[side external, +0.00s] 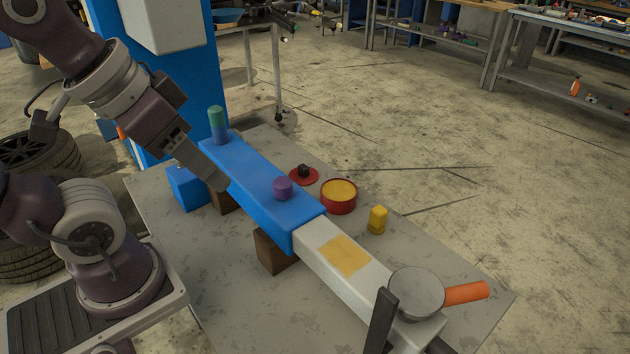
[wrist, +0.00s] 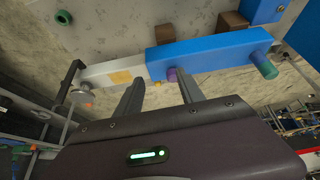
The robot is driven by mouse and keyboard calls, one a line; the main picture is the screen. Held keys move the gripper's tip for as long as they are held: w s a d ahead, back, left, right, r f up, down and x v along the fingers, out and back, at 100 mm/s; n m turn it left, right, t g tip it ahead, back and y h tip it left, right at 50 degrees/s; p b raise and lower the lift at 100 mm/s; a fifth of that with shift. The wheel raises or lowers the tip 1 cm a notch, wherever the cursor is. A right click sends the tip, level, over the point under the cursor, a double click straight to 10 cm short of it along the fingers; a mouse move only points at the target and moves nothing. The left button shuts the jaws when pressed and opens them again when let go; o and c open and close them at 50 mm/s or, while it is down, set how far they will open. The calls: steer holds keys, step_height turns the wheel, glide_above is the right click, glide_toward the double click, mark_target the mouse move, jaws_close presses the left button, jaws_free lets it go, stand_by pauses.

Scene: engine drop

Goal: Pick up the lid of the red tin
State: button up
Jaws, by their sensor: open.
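The lid (side external: 304,176) is a flat red disc with a dark knob, lying on the grey table just beyond the blue beam in the side view. The red tin (side external: 338,207) stands to its right, open on top, with yellow inside. My gripper (side external: 219,184) is over the near side of the blue beam, to the left of the lid and apart from it. In the wrist view my gripper (wrist: 158,84) has its two fingers spread, with nothing between them that it holds. I cannot make out the lid or tin in the wrist view.
A long beam, blue (side external: 250,185) and pale grey (side external: 325,265), crosses the table (side external: 190,255) between my gripper and the lid. A purple knob (side external: 283,187) and a green-topped cylinder (side external: 217,122) stand on it. A yellow piece (side external: 377,220) stands right of the tin.

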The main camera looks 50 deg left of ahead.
steer(key=w+a+r+n+g, duration=0.15)
steer(key=w+n, duration=0.25)
steer(key=w, duration=0.5)
steer(key=n+g, duration=0.4)
steer(key=n, duration=0.9)
glide_above(303, 166)
steer(key=f, duration=2.1)
steer(key=shift+s, duration=0.2)
steer(key=shift+n, duration=0.3)
steer(key=f, duration=0.7)
steer(key=shift+w+f, duration=0.25)
steer(key=shift+f, duration=0.05)
jaws_close()
